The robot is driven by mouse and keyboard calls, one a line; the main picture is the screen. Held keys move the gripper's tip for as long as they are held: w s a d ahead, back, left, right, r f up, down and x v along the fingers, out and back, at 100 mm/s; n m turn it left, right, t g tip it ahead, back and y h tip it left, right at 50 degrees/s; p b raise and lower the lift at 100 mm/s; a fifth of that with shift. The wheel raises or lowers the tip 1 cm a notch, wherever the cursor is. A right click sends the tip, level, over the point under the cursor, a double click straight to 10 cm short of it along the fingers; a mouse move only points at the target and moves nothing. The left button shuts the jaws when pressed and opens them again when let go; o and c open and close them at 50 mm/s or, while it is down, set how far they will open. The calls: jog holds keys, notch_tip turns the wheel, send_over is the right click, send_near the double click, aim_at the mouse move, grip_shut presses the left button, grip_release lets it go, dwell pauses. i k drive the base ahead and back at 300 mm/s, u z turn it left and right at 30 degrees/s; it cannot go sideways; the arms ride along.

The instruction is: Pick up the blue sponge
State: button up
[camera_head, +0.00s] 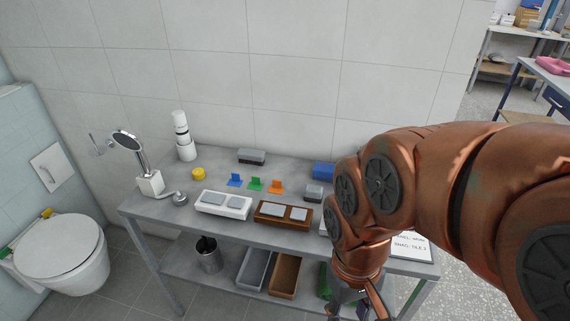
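A blue block, which looks like the blue sponge (323,171), lies at the back of the grey table, left of my arm. Its right end is close to the arm's outline, and I cannot tell whether the arm hides part of it. My gripper (362,311) is at the bottom edge of the view, in front of the table and well below the sponge in the picture. Its fingers are mostly cut off, so its opening does not show.
The grey table (188,212) holds a white tray (222,205), a brown tray (283,214), small coloured stands (255,184), grey-topped blocks (251,156), a yellow piece (198,174) and a shower head (127,139). My arm covers the table's right part. A toilet (62,250) stands left.

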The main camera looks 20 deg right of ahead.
aim_at(322, 171)
jog(key=u, duration=0.45)
jog(key=i, duration=0.9)
jog(key=z, duration=0.2)
